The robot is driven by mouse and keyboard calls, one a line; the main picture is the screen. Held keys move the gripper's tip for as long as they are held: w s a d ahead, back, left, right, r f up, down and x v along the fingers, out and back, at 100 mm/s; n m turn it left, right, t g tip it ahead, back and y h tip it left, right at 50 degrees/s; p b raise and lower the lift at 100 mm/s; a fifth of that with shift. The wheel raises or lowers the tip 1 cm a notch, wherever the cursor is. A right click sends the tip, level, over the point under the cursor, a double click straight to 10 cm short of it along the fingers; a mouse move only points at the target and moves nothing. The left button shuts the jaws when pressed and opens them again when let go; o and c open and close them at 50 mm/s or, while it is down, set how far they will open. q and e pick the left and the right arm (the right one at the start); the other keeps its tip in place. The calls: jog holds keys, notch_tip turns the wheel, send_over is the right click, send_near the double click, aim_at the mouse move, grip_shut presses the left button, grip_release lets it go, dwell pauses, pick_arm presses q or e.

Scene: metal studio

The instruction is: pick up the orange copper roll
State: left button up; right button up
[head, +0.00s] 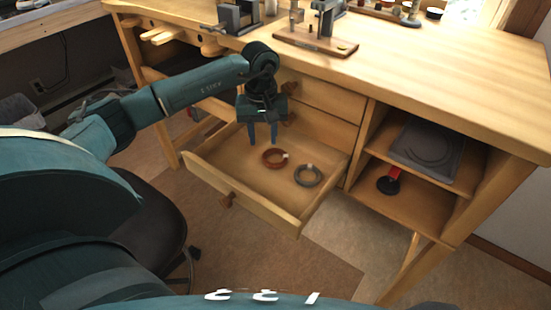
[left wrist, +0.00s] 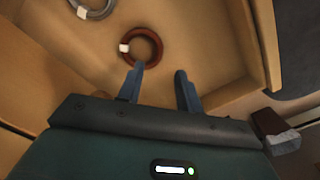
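The orange copper roll (head: 272,163) is a reddish-brown ring with a white tag, lying flat in an open wooden drawer (head: 228,188). In the left wrist view the copper roll (left wrist: 158,46) lies just beyond the fingertips. My left gripper (head: 263,143) is open and empty, pointing down over the drawer. Its two blue fingers (left wrist: 158,70) are apart and the roll is not between them. A grey roll (head: 308,175) with a white tag lies to the right of the copper roll, apart from it. It also shows in the left wrist view (left wrist: 96,10). My right gripper is not in view.
The drawer is pulled out of a wooden workbench (head: 430,55), with its walls around the rolls. Tools on wooden bases (head: 310,42) stand on the bench top. An open shelf (head: 420,180) is to the right. A dark stool (head: 150,220) stands at the left.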

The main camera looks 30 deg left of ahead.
aim_at(264, 156)
pick_arm(q)
notch_tip(264, 156, down, 6)
dwell(0.5)
jog(key=shift+c, duration=0.4)
grip_shut()
